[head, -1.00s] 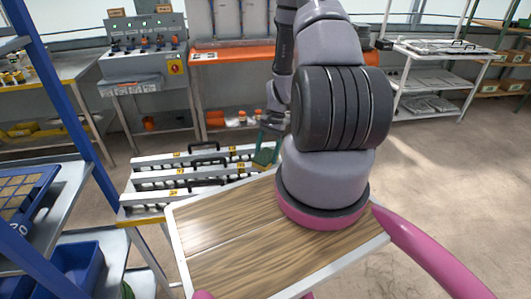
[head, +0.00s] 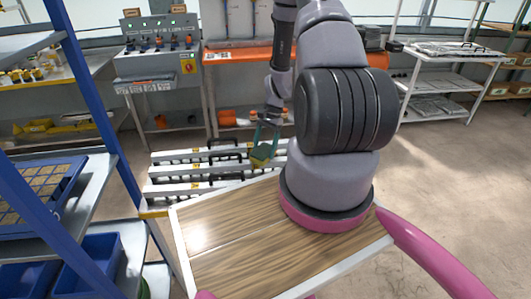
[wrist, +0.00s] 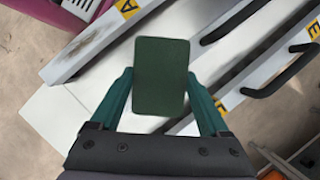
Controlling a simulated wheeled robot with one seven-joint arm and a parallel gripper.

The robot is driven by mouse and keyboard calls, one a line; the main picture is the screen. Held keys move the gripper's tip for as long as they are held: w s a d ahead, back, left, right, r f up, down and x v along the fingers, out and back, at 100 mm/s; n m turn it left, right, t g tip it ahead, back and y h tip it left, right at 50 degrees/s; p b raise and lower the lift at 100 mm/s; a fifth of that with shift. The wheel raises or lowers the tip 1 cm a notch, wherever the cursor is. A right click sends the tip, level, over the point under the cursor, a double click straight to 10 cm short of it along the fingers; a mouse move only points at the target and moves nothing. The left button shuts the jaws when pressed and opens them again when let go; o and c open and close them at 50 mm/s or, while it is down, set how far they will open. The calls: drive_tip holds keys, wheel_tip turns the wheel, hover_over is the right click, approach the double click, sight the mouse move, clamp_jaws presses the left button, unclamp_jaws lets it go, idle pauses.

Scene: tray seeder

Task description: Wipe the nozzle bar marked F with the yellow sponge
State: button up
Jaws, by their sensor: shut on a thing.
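My gripper (head: 264,138) is shut on a sponge (wrist: 160,75). The sponge shows a dark green face in the wrist view, and a yellowish part shows low on it in the head view (head: 262,153). My gripper holds it above the right part of a stand with several pale nozzle bars (head: 185,188). In the wrist view one bar (wrist: 92,48) carries a yellow label A (wrist: 126,8). Another bar (wrist: 258,12) carries a label (wrist: 228,27) that looks like E or F. A third label (wrist: 315,30) is cut off by the frame edge. Contact between sponge and bar cannot be told.
The bars have black handles (wrist: 278,78) that stand up near the sponge. A blue shelf rack (head: 85,120) with trays is close on the left. A control bench (head: 160,50) and an orange-topped bench (head: 230,57) stand behind. Open floor (head: 450,190) lies to the right.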

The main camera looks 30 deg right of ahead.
drive_tip(key=shift+r, duration=3.2)
